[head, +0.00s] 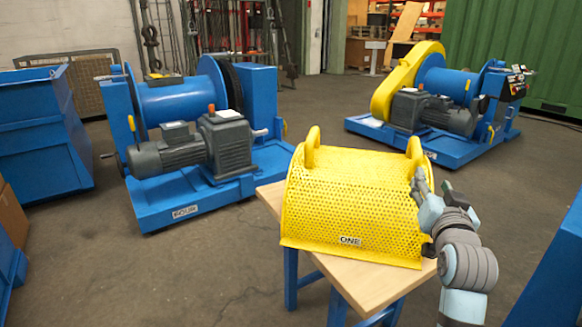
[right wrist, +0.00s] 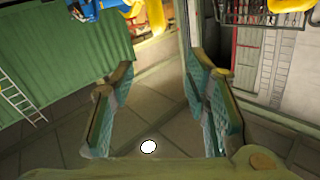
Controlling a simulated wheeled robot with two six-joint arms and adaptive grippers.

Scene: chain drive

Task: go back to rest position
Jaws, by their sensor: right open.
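The yellow perforated guard marked ONE (head: 345,200) stands on a small table with a wooden top (head: 360,285), its two loop handles upward. My right gripper (head: 419,180) is in front of the guard's right end in the head view, fingers pointing up. I cannot tell from that view whether it touches the guard. In the right wrist view, the fingers of my right gripper (right wrist: 160,62) are spread wide, with only floor between them. My left gripper is not in view.
A blue winch machine marked FOUR (head: 185,212) stands behind the table at left. Another machine with a yellow chain cover (head: 400,75) stands at back right. A blue bin (head: 40,130) is at far left. A blue surface (head: 555,275) fills the lower right corner. Floor between is clear.

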